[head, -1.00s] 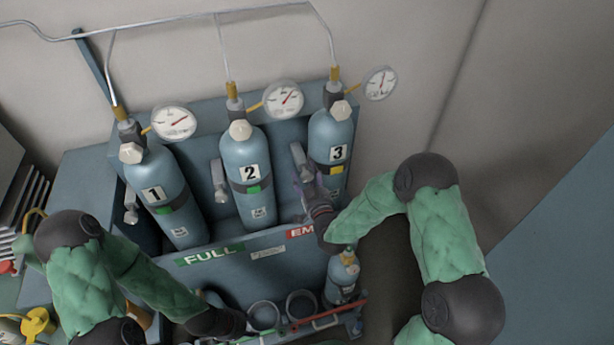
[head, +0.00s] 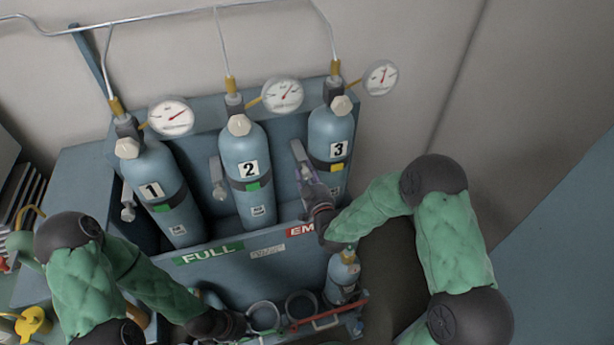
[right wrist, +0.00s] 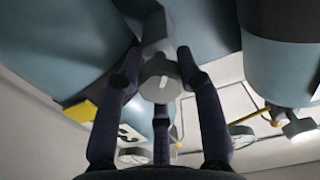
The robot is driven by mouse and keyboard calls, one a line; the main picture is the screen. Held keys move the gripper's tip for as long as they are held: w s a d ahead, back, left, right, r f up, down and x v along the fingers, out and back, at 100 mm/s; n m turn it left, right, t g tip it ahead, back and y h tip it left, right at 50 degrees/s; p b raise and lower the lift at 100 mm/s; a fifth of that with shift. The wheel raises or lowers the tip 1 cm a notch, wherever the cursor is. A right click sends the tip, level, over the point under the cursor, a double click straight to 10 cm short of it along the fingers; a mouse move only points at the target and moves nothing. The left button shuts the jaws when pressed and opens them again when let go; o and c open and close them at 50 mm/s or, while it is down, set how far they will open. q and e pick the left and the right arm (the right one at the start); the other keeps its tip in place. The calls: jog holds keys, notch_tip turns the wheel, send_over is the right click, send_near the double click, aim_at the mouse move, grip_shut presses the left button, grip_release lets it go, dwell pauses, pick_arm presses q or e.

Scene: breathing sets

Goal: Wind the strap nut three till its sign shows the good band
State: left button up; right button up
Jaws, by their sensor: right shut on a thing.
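Cylinder three (head: 328,128) stands upright at the right of the row. Its strap carries a yellow sign (head: 337,167); the straps of cylinders one and two show green. The strap nut three (right wrist: 160,82) is a grey knob with a pale mark, seen between my fingers in the right wrist view. My right gripper (head: 312,182) is at the nut on the left side of cylinder three and shut on it; the gripper largely hides the nut in the head view. My left gripper (head: 232,325) is low in front of the rack, its fingers unclear.
Cylinder one (head: 160,185) and cylinder two (head: 243,150) stand to the left, each with a strap nut beside it. Gauges and pipes sit above. The rack front (head: 220,268) bears a FULL sign (head: 208,253). A small cylinder (head: 342,275) stands below, close to my right arm.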

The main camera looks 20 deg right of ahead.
jog(key=n+b, duration=0.2)
jog(key=n, duration=0.1)
jog(key=shift+f+b, duration=0.15)
jog(key=shift+b, duration=0.15)
jog(key=shift+n+b, duration=0.9)
jog(key=shift+n, duration=0.6)
jog(key=o, duration=1.2)
jog(key=shift+c, duration=0.2)
jog(key=shift+s, duration=0.1)
jog(key=s, duration=1.1)
jog(key=shift+s+d, duration=0.2)
jog(key=shift+s, duration=0.2)
